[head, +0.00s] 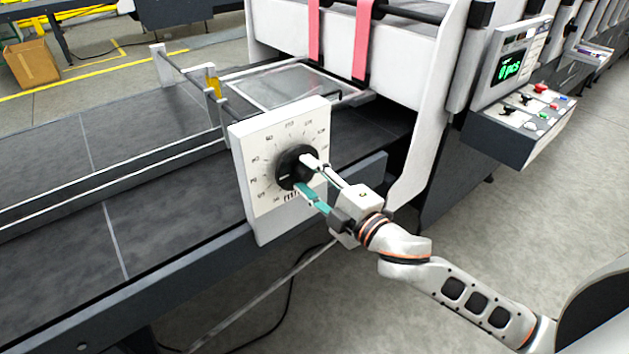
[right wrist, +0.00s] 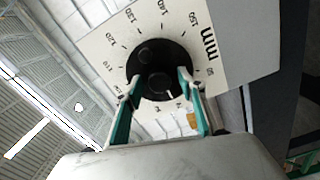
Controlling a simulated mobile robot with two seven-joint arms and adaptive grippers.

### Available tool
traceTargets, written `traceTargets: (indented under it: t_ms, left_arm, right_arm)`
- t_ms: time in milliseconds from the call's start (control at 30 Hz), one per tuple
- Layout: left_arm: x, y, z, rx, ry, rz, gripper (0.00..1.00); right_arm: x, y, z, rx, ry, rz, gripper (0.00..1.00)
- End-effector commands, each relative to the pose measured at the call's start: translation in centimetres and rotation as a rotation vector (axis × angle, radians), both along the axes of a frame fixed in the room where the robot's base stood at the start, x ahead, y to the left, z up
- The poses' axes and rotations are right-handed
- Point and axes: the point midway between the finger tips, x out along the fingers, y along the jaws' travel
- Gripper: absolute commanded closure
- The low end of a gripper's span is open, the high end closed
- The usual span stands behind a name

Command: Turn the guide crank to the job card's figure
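The guide crank (head: 293,172) is a round black dial on a white plate (head: 258,222) with figures around it and "mm" below. A light mark shows at the dial's lower left in the head view. The crank also shows in the right wrist view (right wrist: 157,62), with a round raised part on its face. My right gripper (head: 306,174) is at the dial, its two fingers spread apart in front of opposite sides of it. Whether the fingertips touch it is not clear. The job card cannot be made out. My left gripper is not in view.
The dark conveyor bed (head: 60,170) with a rail lies left of the plate. The white machine body (head: 425,110) stands behind. A control panel (head: 520,125) with a green-lit screen (head: 509,68) is at right. Open floor lies in front.

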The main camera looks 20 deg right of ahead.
Motion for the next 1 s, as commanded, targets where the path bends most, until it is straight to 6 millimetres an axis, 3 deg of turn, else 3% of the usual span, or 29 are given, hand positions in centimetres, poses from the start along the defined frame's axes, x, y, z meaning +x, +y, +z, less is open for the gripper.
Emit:
traceTargets:
  t_ms: [167, 700, 1000]
  left_arm:
    - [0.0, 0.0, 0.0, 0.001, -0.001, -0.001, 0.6]
    - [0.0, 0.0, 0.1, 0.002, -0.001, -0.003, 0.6]
    - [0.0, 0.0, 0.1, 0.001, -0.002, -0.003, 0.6]
  right_arm:
    - [-1.2, -0.5, -0.1, 0.0, 0.002, 0.0, 0.6]
    - [-9.1, -3.3, -0.1, -0.001, 0.004, 0.0, 0.6]
    - [-11.1, -4.1, 0.0, 0.0, 0.001, 0.0, 0.6]
